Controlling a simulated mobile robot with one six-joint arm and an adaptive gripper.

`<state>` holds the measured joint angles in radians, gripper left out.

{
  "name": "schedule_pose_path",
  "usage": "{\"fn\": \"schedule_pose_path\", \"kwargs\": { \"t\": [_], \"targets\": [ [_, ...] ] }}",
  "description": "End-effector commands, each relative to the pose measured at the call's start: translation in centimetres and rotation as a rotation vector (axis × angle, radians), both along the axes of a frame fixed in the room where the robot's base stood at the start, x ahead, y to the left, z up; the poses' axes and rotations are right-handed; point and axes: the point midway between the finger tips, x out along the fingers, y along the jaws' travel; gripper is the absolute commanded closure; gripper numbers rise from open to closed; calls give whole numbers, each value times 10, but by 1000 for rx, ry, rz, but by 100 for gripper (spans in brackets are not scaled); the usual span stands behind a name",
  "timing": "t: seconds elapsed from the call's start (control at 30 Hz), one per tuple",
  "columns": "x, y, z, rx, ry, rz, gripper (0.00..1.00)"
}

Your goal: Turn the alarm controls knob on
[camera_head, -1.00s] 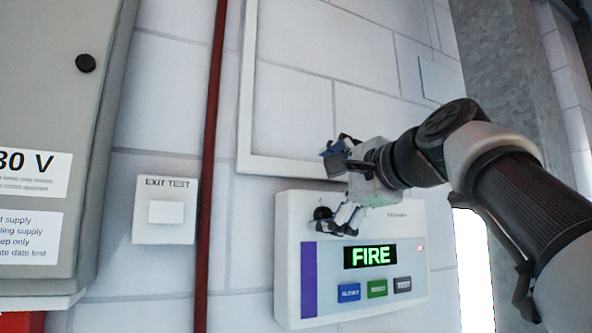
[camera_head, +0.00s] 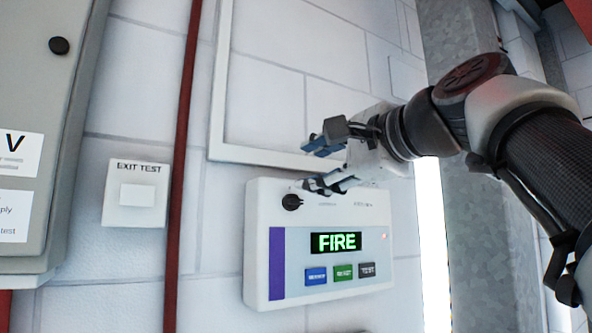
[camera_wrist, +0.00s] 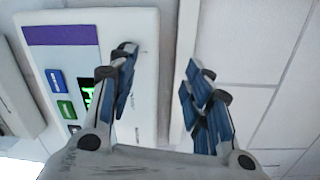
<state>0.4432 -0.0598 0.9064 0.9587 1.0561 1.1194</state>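The alarm panel (camera_head: 260,295) is a white wall box with a purple stripe, a green "FIRE" display (camera_head: 336,242) and a row of buttons. Its black round knob (camera_head: 292,202) sits at the panel's upper left. The knob's setting is too small to read. My gripper (camera_head: 314,165) is open and empty, to the right of and above the knob, with its lower finger close to it. Whether they touch I cannot tell. In the wrist view, the left finger of my gripper (camera_wrist: 160,72) overlaps the panel (camera_wrist: 115,20), and I cannot make out the knob clearly.
A white raised frame (camera_head: 217,100) is on the wall above the panel. An exit test box (camera_head: 136,195), a red vertical pipe (camera_head: 182,150) and a grey cabinet (camera_head: 60,100) stand to the left. A bright vertical strip (camera_head: 432,240) is to the right.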

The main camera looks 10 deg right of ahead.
Motion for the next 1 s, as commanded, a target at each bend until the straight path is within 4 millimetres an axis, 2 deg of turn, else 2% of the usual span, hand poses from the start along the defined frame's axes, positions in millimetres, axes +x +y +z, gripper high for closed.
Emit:
{"fn": "schedule_pose_path", "kwargs": {
  "t": [1.0],
  "targets": [
    [-65,-24,-12,1,12,-1,54]
  ]
}}
